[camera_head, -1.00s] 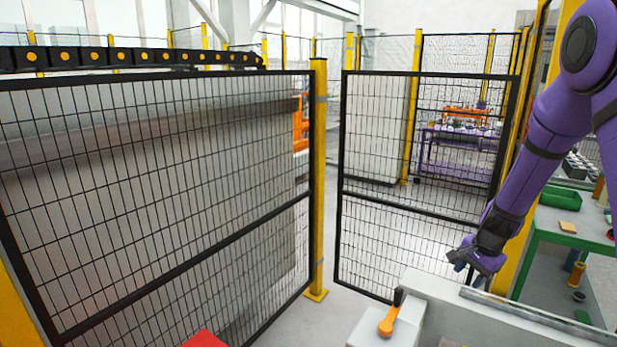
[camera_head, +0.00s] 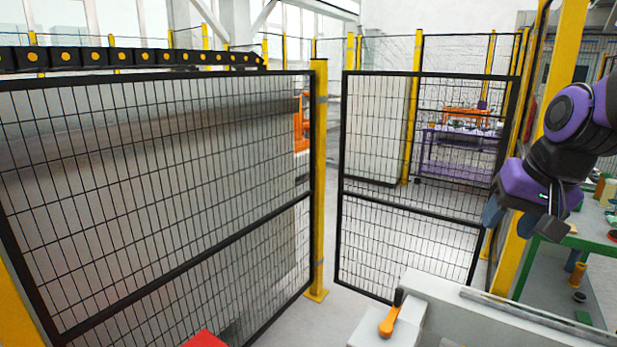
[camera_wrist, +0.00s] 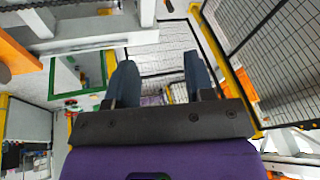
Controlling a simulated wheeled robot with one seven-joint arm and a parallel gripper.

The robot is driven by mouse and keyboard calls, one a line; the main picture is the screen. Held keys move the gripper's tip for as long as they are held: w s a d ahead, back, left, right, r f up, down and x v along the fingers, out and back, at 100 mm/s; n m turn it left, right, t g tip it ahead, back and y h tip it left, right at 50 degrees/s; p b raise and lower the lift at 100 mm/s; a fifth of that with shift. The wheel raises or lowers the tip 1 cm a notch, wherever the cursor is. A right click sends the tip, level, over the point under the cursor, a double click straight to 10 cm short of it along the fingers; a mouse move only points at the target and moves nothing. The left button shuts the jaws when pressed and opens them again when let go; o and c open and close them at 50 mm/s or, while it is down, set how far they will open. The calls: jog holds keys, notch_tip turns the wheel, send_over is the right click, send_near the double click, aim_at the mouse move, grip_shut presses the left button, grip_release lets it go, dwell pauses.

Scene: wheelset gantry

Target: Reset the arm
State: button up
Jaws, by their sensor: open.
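My gripper (camera_wrist: 160,82) shows in the wrist view with its two dark blue-grey fingers apart and nothing between them. In the head view my gripper (camera_head: 520,222) is at the right, at the end of the purple arm, in front of the yellow post and the mesh panel. It is held above the grey-white box and to the left of the green table. The fingers are partly hidden there by the gripper body. It touches nothing that I can see.
A black mesh gate (camera_head: 410,180) stands ajar beside a yellow post (camera_head: 319,180). A long mesh panel (camera_head: 160,200) fills the left. A grey-white box (camera_head: 440,310) with an orange handle (camera_head: 389,322) is at the front. A green table (camera_head: 590,243) is at the right.

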jog(key=s+r+n+t+h, duration=0.1)
jog(key=s+r+n, duration=0.2)
jog(key=s, duration=0.9)
jog(key=shift+s+a+n, duration=0.3)
jog(key=shift+s+a, duration=0.05)
jog(key=shift+a, duration=0.1)
jog(key=shift+r, duration=0.1)
dwell(1.9)
